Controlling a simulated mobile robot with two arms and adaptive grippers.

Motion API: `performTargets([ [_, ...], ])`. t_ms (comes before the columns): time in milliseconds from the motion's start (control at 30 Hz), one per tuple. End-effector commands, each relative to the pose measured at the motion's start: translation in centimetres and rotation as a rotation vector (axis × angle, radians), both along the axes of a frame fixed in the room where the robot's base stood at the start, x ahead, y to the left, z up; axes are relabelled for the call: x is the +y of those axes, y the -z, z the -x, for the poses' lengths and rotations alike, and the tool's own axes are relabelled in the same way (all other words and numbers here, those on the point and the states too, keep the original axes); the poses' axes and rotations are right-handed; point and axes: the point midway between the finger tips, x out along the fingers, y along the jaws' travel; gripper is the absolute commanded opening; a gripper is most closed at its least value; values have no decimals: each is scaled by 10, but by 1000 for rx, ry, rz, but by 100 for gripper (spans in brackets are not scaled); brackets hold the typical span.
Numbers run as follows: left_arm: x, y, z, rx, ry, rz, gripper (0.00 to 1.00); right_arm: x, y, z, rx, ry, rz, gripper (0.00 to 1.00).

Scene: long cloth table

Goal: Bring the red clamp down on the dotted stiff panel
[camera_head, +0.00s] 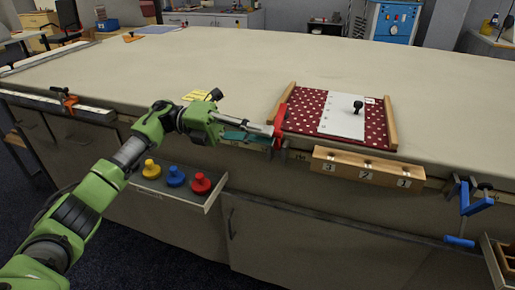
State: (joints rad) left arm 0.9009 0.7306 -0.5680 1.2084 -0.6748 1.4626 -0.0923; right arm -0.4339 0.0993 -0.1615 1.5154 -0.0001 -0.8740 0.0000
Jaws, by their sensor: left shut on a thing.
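The dotted stiff panel (308,103) is dark red with white dots and lies near the table's front edge, between two wooden strips. A white sheet (342,117) and a small black knob-like thing (358,106) lie on top of it. The red clamp (280,119) is upright at the panel's left front corner, by the table edge. My left gripper (268,131) reaches in from the left and is shut on the red clamp. Its fingers partly hide the clamp, and I cannot tell whether the clamp touches the panel. My right gripper is not in view.
A wooden numbered block (368,168) is on the front edge. A blue clamp (473,200) hangs at right and an orange clamp (68,101) sits at left. A tray (210,201) below holds yellow, blue and red knobs. The table's (220,60) middle is clear.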

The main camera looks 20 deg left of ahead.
Motion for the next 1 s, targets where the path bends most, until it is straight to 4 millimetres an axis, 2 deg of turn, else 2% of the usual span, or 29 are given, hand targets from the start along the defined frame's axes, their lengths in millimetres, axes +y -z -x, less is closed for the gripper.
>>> performTargets([
  [200, -1, -17, -20, -2, -1, -4, 0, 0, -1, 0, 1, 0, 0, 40],
  [400, -1, -25, -30, 27, 1, -7, 0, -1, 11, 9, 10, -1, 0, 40],
  [467, -1, -23, -30, 25, 1, -7, 15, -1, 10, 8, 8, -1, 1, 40],
  [500, -1, -23, -30, 24, 0, -6, 25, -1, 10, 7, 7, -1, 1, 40],
  [533, -1, -23, -30, 24, 1, -5, 30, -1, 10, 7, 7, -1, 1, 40],
  [867, -1, -24, -29, 23, 2, -5, 30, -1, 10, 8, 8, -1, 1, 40],
  [1000, 10, -24, -30, 23, -1, -5, 30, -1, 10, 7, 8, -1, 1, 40],
])
